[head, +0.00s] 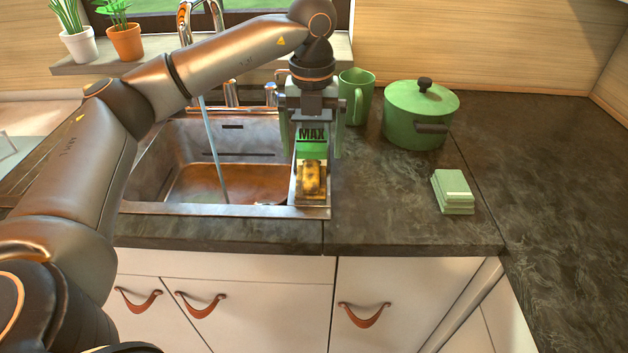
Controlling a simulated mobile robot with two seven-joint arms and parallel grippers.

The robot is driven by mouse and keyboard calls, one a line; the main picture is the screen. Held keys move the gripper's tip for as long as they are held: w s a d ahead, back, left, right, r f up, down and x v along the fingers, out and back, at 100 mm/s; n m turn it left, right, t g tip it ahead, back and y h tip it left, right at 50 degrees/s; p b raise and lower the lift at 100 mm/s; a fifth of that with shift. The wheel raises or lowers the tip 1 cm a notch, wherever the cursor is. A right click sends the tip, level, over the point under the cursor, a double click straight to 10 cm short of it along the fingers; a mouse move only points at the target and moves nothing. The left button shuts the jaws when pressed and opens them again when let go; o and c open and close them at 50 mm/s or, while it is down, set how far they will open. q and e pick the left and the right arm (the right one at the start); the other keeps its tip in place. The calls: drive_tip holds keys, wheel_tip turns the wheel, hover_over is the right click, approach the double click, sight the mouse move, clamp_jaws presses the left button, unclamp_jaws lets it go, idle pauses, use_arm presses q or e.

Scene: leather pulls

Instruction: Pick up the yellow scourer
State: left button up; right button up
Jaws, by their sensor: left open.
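The yellow scourer (312,180) is at the right end of the sink, near the front rim. It looks yellow and dark-blotched, with a bright green part directly above it. My left gripper (311,150) points down over this spot, its fingers open on either side of the green part. A dark "MAX" marking shows between the fingers; I cannot tell what it is printed on. Whether the fingers touch the scourer cannot be made out. My right gripper is not in view.
The metal sink (230,210) has water running from its tap. A green mug (357,97) and a lidded green pot (419,115) stand right of the gripper. Folded green cloths or sponges (453,192) lie on the dark counter (385,215). Potted plants (125,42) stand on the sill.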

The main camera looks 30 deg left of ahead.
sight(311, 173)
use_arm(q)
wheel_tip(311, 173, down, 8)
drive_tip(key=shift+s+a+r, duration=0.1)
drive_tip(key=shift+s+r, duration=0.05)
drive_tip(key=shift+r, duration=0.1)
drive_tip(key=shift+c, duration=0.2)
drive_tip(key=c, duration=1.2)
